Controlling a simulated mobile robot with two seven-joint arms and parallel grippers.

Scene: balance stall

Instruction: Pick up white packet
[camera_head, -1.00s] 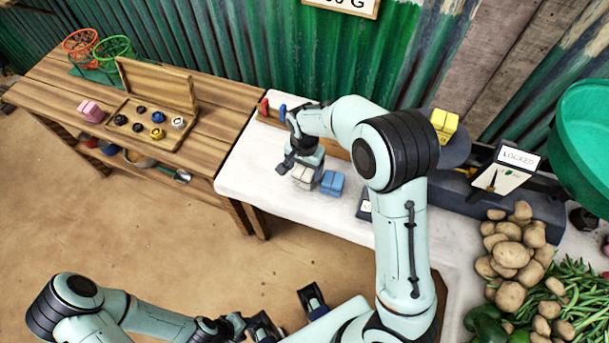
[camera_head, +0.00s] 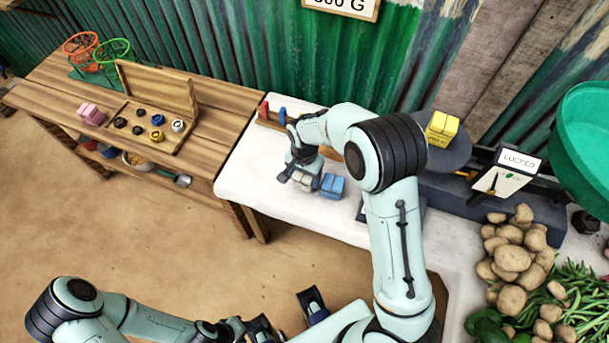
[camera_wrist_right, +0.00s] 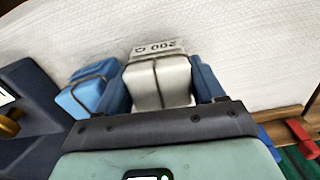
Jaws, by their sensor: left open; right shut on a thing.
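The white packet (camera_wrist_right: 158,82) stands between the two blue fingers of my right gripper (camera_wrist_right: 162,88) in the right wrist view. The fingers are shut on its sides. A white face marked 200 G shows at its far side. In the head view the white packet (camera_head: 302,182) is partly hidden under my right gripper (camera_head: 300,176), low over the white counter. I cannot tell whether it still touches the counter. My left gripper (camera_head: 287,317) is open and empty at the bottom of the head view.
A blue packet (camera_head: 332,186) stands close beside the white one. A yellow packet (camera_head: 441,128) sits on the scale's dark plate (camera_head: 455,153). Potatoes (camera_head: 510,258) and beans lie at the right. A pink packet (camera_head: 90,114) and a weights box (camera_head: 152,134) are on the wooden table.

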